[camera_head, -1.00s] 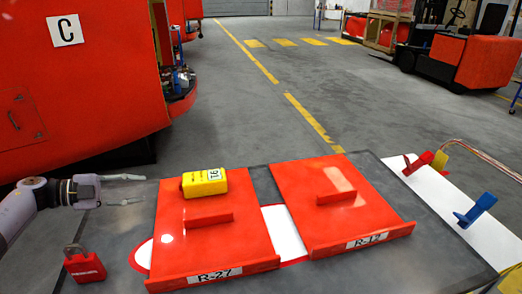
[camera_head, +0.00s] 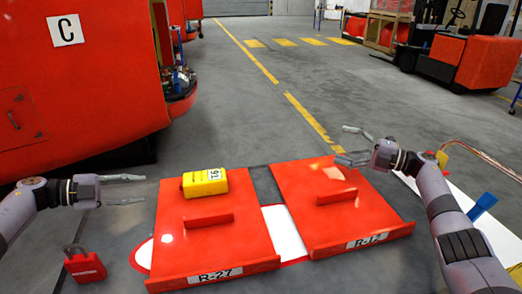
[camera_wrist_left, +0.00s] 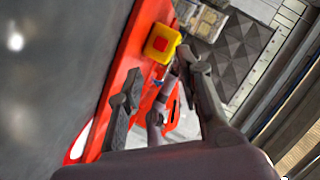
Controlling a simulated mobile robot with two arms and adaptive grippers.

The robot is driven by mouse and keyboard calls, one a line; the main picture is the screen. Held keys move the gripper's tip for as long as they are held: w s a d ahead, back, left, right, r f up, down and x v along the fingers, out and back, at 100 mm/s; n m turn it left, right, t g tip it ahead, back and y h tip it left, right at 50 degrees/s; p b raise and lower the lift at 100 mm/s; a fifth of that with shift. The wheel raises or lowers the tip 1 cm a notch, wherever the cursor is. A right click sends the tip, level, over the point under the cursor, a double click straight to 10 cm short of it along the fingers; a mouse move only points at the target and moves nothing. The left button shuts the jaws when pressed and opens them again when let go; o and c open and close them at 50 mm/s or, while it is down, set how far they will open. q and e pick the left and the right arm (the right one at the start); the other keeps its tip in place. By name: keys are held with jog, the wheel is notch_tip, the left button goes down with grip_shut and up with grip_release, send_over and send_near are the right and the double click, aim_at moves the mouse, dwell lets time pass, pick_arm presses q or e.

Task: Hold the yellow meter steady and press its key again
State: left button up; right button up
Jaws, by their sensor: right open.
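The yellow meter (camera_head: 205,182) lies on the far left part of the red panel marked R-27, with a white label on its top. It also shows in the left wrist view (camera_wrist_left: 161,43), with an orange-red patch on its face. My left gripper (camera_head: 126,189) is open and empty, left of the meter and apart from it. Its two fingers also show in the left wrist view (camera_wrist_left: 163,95). My right gripper (camera_head: 352,146) is open and empty above the far edge of the right red panel, well right of the meter.
A red padlock (camera_head: 85,266) lies at the near left. A blue clamp (camera_head: 482,206) stands at the right, partly behind my right arm.

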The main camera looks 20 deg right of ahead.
aim_at(212, 175)
jog(key=w+a+m+g, duration=0.1)
jog(key=a+g, duration=0.1)
jog(key=a, duration=0.2)
jog(key=w+a+f+m+g+y, duration=0.1)
jog(key=a, duration=0.4)
jog(key=w+a+m+g+y, duration=0.1)
jog(key=a+g, duration=0.1)
jog(key=a, duration=0.3)
jog(key=shift+w+a+f+g, duration=0.15)
jog(key=shift+w+f+g, duration=0.1)
jog(key=shift+f+g, duration=0.05)
jog(key=a+r+m+g+h, duration=0.25)
jog(key=a+m+g, duration=0.35)
jog(key=a, duration=0.5)
jog(key=shift+m, duration=0.3)
jog(key=x, duration=1.1)
jog(key=w+x, duration=0.1)
jog(key=x, duration=0.4)
jog(key=shift+a, duration=0.4)
jog(key=c, duration=1.6)
jog(key=shift+o, duration=0.2)
pick_arm(q)
jog(key=shift+f, duration=0.1)
pick_arm(e)
jog(key=shift+f, duration=0.15)
